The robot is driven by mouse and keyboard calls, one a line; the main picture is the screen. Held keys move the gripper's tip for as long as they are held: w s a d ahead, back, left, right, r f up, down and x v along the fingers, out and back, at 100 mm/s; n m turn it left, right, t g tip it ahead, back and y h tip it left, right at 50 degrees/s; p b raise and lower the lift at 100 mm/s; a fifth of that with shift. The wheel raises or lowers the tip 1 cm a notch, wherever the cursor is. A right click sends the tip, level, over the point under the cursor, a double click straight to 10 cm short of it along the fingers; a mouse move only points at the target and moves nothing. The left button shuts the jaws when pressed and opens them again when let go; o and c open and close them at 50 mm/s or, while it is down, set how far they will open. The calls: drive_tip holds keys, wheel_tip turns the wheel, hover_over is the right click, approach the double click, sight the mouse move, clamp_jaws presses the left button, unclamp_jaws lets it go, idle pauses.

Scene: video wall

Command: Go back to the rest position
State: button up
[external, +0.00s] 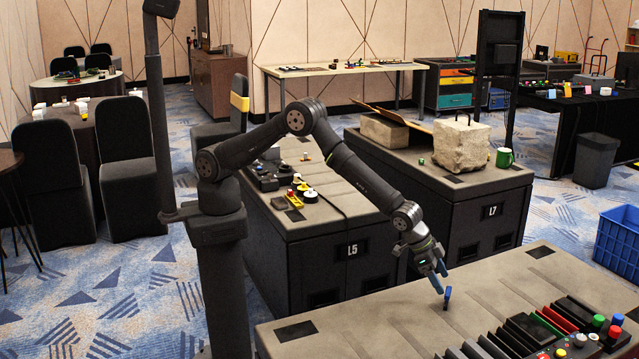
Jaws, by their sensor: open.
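My gripper (439,277) is at the end of my arm, low over the grey top of the front console (370,318). Its jaws point down and are open, with blue parts at the tips. A small blue upright piece (447,294) stands on the console top just below the jaws. I cannot tell whether it touches a fingertip. My arm reaches out from its column at the left, bent at the elbow and sloping down to the right.
A row of black slats (525,330) and coloured knobs (598,321) lie right of the gripper. Behind stand console L5 (320,235) with small controls and console L7 (480,195) with a stone block (461,143) and green mug (504,157). A blue crate (617,243) is at right.

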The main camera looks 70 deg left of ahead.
drive_tip(key=v, duration=0.7)
drive_tip(key=x, duration=1.3)
drive_tip(key=shift+s+a, duration=0.1)
drive_tip(key=shift+a, duration=0.05)
drive_tip(key=r, duration=0.5)
drive_tip(key=shift+s, duration=0.35)
drive_tip(key=s+d+r, duration=0.1)
drive_tip(key=s+r, duration=0.6)
drive_tip(key=s, duration=0.4)
wheel_tip(320, 180, up, 5)
drive_tip(key=n+t+y, duration=0.1)
drive_tip(key=n, duration=0.2)
hover_over(448, 291)
drive_tip(key=w+a, duration=0.2)
drive_tip(key=a, duration=0.5)
drive_tip(key=w+a+n+y, duration=0.1)
drive_tip(key=w+a, duration=0.9)
drive_tip(key=shift+w+a+n+t, duration=0.15)
drive_tip(key=shift+n+t, duration=0.15)
drive_tip(key=shift+n, duration=0.1)
drive_tip(key=shift+f, duration=0.1)
